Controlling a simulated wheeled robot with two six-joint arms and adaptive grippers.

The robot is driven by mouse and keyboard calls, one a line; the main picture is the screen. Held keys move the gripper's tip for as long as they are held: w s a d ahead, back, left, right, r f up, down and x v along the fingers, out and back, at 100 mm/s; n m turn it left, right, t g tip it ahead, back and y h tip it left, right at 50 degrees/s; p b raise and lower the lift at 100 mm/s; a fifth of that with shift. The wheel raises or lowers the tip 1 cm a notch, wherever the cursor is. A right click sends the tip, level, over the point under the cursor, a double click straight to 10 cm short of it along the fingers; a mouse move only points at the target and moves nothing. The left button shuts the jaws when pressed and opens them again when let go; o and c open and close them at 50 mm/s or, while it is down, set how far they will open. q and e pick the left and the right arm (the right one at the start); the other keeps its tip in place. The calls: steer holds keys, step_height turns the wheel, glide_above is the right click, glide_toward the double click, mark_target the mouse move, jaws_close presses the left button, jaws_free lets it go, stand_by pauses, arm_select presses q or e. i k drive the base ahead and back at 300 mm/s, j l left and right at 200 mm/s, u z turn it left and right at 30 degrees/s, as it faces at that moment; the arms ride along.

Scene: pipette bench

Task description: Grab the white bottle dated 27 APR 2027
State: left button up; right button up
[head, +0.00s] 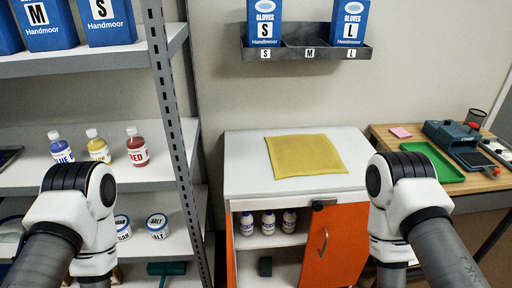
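Three white bottles with dark caps stand upright in a row on the upper shelf inside the cabinet: a left one (247,226), a middle one (268,225) and a right one (289,223). Their labels are too small to read, so I cannot tell which is dated 27 APR 2027. The white-topped cabinet (245,175) has an orange door (343,240) on its right, and the bottles show through the opening left of it. Both my arms show at the lower left and lower right, but neither gripper is in view.
A yellow mat (305,156) lies on the cabinet top. A grey shelf rack (172,110) with blue, yellow and red bottles stands left. A wooden desk (393,138) with a green tray (432,160) stands right.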

mark_target(268, 219)
steer(key=i+l, duration=0.15)
steer(key=l, duration=0.3)
steer(key=i+l, duration=0.15)
steer(key=l, duration=0.3)
steer(key=i+l+u, duration=0.1)
steer(key=l, duration=0.35)
steer(key=i+l, duration=0.15)
steer(key=l, duration=0.3)
